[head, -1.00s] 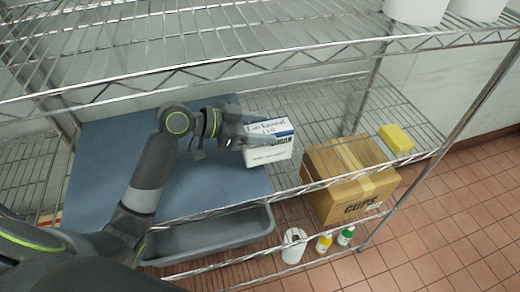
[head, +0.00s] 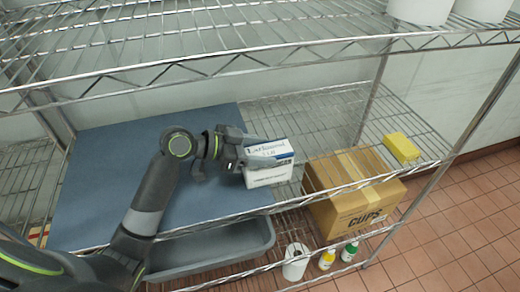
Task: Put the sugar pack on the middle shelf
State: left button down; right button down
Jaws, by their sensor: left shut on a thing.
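The sugar pack (head: 268,163) is a white and blue box with dark lettering in the head view. My left gripper (head: 256,157) is shut on it from the left side. The pack is over the right edge of a blue-grey mat (head: 110,175) on the middle shelf (head: 318,112). I cannot tell whether the pack touches the shelf or hangs just above it. The fingers hide part of the pack's left side. My right gripper is not in view.
A yellow block (head: 402,148) sits at the shelf's right end. Below are a cardboard cups box (head: 355,205), a grey tub (head: 215,250), a white roll (head: 295,262) and two small bottles (head: 327,259). White buckets (head: 420,10) stand on the upper shelf (head: 200,40). Bare wire shelf lies behind the pack.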

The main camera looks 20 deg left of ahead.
pick_arm(q)
jog(key=c, duration=1)
grip_release()
jog(key=shift+f, duration=0.2)
jog(key=o, duration=0.5)
jog(key=shift+r, duration=0.1)
jog(key=shift+r, duration=0.15)
jog(key=shift+r+p, duration=0.25)
jog(key=shift+p, duration=0.15)
jog(key=p+v, duration=0.3)
jog(key=v, duration=0.9)
jog(key=shift+s+f+p, duration=0.1)
jog(key=shift+p, duration=0.25)
